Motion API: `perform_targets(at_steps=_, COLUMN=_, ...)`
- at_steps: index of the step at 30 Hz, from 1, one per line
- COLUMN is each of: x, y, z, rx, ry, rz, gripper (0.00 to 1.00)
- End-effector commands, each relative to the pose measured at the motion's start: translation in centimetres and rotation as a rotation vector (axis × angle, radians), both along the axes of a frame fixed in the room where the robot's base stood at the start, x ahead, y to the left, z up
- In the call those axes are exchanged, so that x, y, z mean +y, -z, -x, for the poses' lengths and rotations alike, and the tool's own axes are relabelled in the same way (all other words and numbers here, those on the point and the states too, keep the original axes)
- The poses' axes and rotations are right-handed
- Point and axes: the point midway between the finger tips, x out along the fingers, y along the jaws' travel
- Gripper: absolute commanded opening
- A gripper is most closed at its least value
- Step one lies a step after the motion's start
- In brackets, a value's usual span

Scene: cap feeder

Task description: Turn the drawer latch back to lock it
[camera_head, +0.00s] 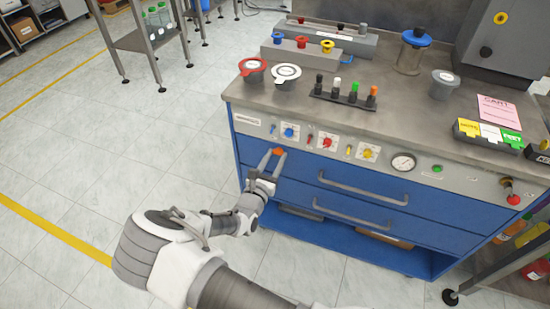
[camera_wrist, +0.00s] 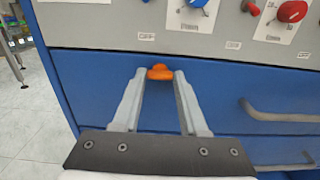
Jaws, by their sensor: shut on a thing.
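The drawer latch is a small orange knob (camera_wrist: 160,72) on the upper left of the blue top drawer front (camera_wrist: 100,78). It also shows in the head view (camera_head: 279,152). My gripper (camera_wrist: 158,80) is at the latch, with its two grey fingertips on either side of the orange knob and shut on it. In the head view my gripper (camera_head: 272,156) reaches the drawer front from the lower left. The drawer looks closed. The parts of the latch behind the fingertips are hidden.
A grey control panel (camera_head: 330,143) with coloured knobs and a gauge (camera_head: 404,161) runs just above the drawer. The drawer handle (camera_head: 362,188) sticks out to the right of the latch. The floor (camera_head: 110,185) left of the cabinet is clear.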

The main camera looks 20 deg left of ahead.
Motion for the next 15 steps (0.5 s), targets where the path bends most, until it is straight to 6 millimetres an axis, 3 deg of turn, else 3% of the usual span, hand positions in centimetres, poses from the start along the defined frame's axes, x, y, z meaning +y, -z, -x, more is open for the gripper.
perform_targets(at_steps=3, x=0.00, y=0.00, z=0.02, rx=0.000, ry=0.000, rz=0.000, gripper=0.00)
perform_targets(at_steps=15, x=-0.02, y=-0.14, z=0.02, rx=0.006, ry=0.000, rz=0.062, gripper=0.00)
